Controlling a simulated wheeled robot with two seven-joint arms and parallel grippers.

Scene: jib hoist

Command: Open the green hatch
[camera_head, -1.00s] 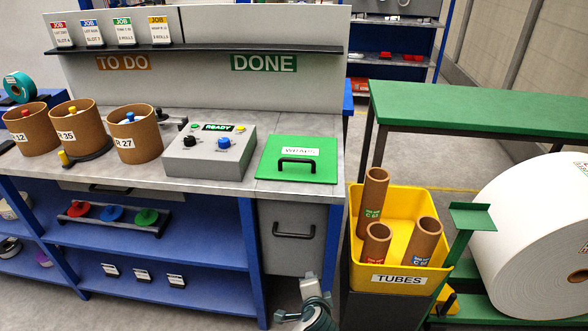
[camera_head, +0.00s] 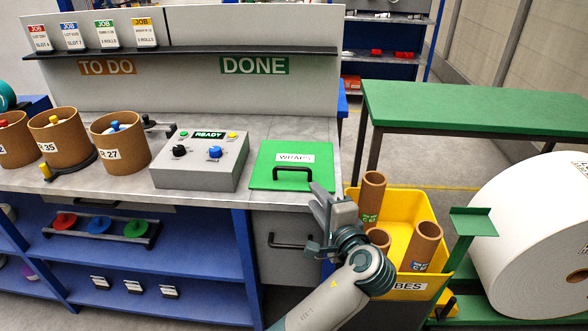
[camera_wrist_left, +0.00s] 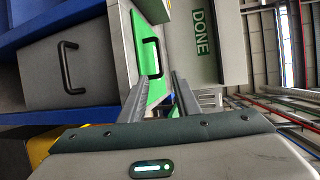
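The green hatch (camera_head: 265,179) lies flat and closed in the bench top, with a "WRAPS" label and a black bar handle (camera_head: 293,170) near its front edge. My left gripper (camera_head: 325,192) is just off the hatch's front right corner, apart from the handle. The left wrist view shows its two fingers (camera_wrist_left: 157,88) spread and empty, with the hatch (camera_wrist_left: 142,28) and its handle (camera_wrist_left: 151,57) beyond the gap between them. My right gripper is in neither view.
The grey "READY" control box (camera_head: 200,160) stands left of the hatch. Cardboard pots (camera_head: 120,143) stand further left. The yellow tube bin (camera_head: 397,207) is close behind and right of my left gripper. A grey drawer front (camera_head: 272,225) is below the hatch.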

